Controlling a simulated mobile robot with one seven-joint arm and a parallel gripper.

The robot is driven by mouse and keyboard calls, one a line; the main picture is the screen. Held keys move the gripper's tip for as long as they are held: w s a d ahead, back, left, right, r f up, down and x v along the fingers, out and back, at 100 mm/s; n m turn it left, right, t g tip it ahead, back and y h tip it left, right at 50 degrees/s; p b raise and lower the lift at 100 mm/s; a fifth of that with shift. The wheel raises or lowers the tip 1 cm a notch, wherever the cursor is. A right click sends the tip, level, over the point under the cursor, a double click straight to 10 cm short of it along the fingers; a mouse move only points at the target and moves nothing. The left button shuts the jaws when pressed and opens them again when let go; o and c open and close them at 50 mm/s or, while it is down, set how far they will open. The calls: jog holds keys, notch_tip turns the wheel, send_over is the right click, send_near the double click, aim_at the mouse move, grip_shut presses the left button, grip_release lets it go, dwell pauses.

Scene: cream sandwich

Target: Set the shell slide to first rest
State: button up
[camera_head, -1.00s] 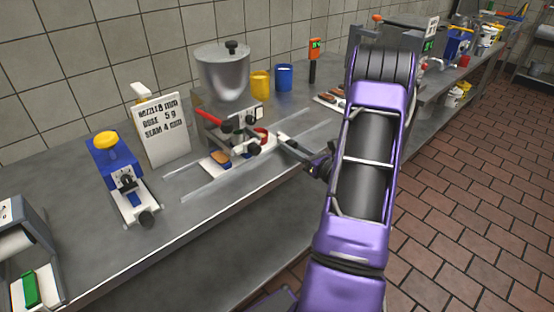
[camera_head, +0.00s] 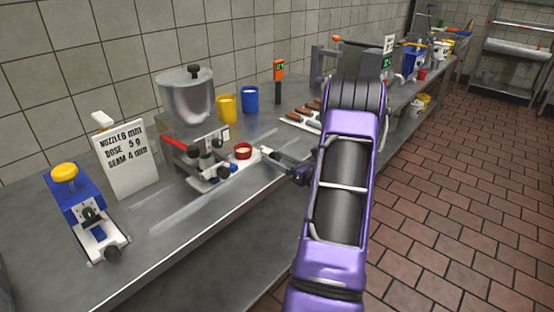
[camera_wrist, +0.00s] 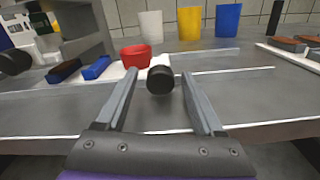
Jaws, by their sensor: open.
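The shell slide (camera_head: 235,167) is a white plate on the counter at the dosing machine's foot. It carries a red cup (camera_head: 243,152), also in the wrist view (camera_wrist: 136,55), and a blue block (camera_wrist: 97,68). A dark block (camera_wrist: 64,71) lies left of the blue one. A round black knob (camera_wrist: 160,80) stands at the slide's near right end. My gripper (camera_head: 266,153) is open at that end. In the wrist view its two fingers (camera_wrist: 159,82) lie either side of the knob, with gaps visible. The slide's left part is hidden by the machine.
The dosing machine (camera_head: 187,98) with steel hopper stands behind the slide. A sign (camera_head: 125,160) and blue device (camera_head: 78,205) are left. Yellow (camera_head: 227,108) and blue (camera_head: 250,98) cups stand behind. A tray of brown shells (camera_head: 300,114) is right. The counter's front strip is clear.

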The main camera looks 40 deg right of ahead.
jog(key=s+d, duration=0.2)
jog(key=s, duration=1.5)
jog(key=shift+s+d+p, duration=0.15)
jog(key=shift+d+p, duration=0.05)
jog(key=shift+p, duration=0.2)
